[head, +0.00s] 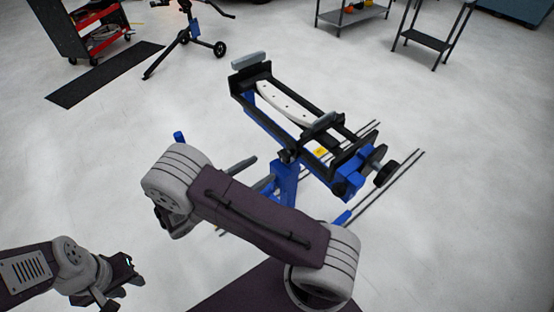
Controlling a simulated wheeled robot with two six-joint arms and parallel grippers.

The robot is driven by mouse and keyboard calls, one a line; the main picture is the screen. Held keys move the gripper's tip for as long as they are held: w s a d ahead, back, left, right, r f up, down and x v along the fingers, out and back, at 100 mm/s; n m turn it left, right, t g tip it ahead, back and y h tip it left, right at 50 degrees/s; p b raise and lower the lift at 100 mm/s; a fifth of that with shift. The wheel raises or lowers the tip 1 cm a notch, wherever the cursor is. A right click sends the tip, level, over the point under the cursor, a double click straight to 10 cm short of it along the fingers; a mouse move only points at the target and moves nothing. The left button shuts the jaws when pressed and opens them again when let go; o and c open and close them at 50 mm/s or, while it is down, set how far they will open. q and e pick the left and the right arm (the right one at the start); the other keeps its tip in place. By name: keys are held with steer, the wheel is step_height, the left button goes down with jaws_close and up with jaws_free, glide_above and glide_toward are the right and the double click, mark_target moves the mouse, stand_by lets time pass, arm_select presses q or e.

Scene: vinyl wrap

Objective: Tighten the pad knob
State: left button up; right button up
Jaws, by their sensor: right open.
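The pad knob, a dark knob (386,173), is on the right end of a blue and black clamp stand (262,112). A grey pad (250,61) tops the far left jaw; another grey pad (320,126) is at the near jaw. My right arm crosses in front of the stand's lower part and hides much of it. Two grey bars beyond that arm look like my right gripper (252,172), open, left of the stand's column and apart from the knob; its body is hidden. My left gripper (125,280) is at the lower left, far from the stand; its jaw gap is unclear.
A pale curved piece (284,103) lies between the stand's rails. Dark thin rods (388,188) run low beside the stand. A red and black cart (88,30), a black mat (104,74), another blue stand (192,35) and shelves stand behind. The floor at right is clear.

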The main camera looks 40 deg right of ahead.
mark_target(282, 157)
steer(key=d, duration=0.7)
steer(key=shift+w+d, duration=0.2)
steer(key=shift+d, duration=0.4)
steer(key=c, duration=1.3)
steer(key=shift+c, duration=0.2)
